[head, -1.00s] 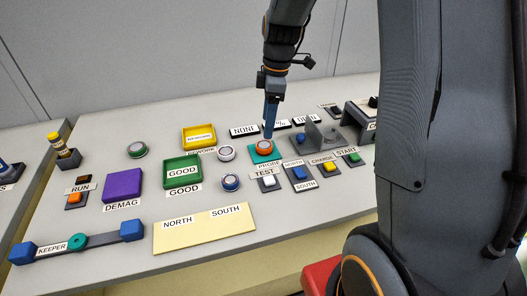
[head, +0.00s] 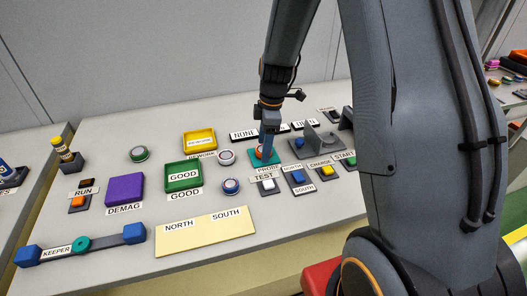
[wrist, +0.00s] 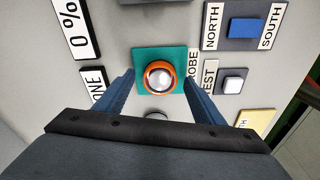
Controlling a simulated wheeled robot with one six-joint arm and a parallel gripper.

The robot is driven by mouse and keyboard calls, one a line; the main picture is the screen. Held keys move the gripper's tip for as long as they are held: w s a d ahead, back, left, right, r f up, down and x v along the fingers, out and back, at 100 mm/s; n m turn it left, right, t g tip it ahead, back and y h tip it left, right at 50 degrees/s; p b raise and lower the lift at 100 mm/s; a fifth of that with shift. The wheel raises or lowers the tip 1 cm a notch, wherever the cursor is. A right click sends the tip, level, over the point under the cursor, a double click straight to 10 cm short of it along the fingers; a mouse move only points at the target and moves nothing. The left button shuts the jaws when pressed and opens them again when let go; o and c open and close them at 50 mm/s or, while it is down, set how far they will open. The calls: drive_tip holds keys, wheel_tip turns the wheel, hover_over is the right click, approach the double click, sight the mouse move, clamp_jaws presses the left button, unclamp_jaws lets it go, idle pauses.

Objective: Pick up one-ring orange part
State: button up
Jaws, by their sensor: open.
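The orange part (wrist: 159,77) is a round piece with an orange body and a pale, shiny domed centre. It sits on the teal square pad labelled PROBE (wrist: 139,56). In the head view the orange part (head: 260,153) is partly hidden behind my finger. My gripper (wrist: 158,82) is open, with one blue finger on each side of the orange part and a gap showing to each. In the head view my gripper (head: 267,150) points down at the pad. I cannot make out ring markings on the part.
A white-ringed part (head: 227,157), a blue part (head: 231,186) and a green part (head: 138,154) stand to the left. A grey bracket (head: 318,141) and the white TEST button (head: 268,184) are close by. Green GOOD (head: 183,177) and yellow (head: 199,141) trays lie left.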

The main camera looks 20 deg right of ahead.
drive_tip(key=c, duration=1.5)
